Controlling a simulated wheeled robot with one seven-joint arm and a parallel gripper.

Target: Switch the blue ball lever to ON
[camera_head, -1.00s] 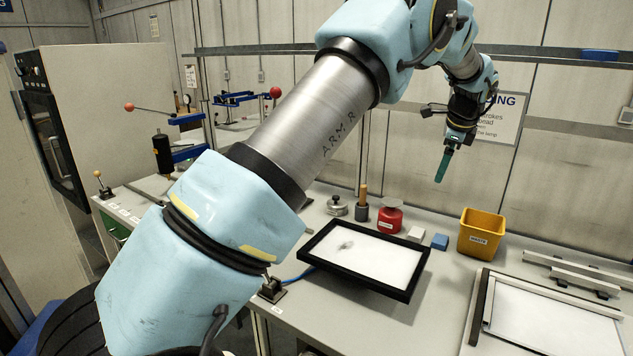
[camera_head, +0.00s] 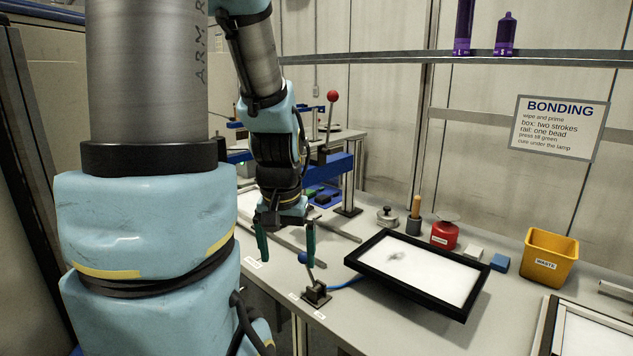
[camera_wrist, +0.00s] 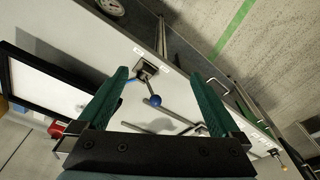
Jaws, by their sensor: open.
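The blue ball lever (camera_head: 303,258) stands on a small dark base (camera_head: 316,293) at the bench's front edge. Its rod tilts from the base, and the ball shows behind or beside my gripper's right finger in the head view. In the wrist view the blue ball (camera_wrist: 155,101) lies between the two fingers, apart from both in the picture, with its base (camera_wrist: 146,68) above it. My gripper (camera_head: 286,243) points down with its green fingers spread and empty. The head view does not show clearly whether a finger touches the ball. The label wording is too small to read.
A black-framed white panel (camera_head: 375,268) lies right of the lever, with a blue hose (camera_head: 345,284) between. A red can (camera_head: 445,234) and a yellow waste bin (camera_head: 549,256) stand behind. A blue clamp press with a red ball handle (camera_head: 332,96) stands behind my gripper.

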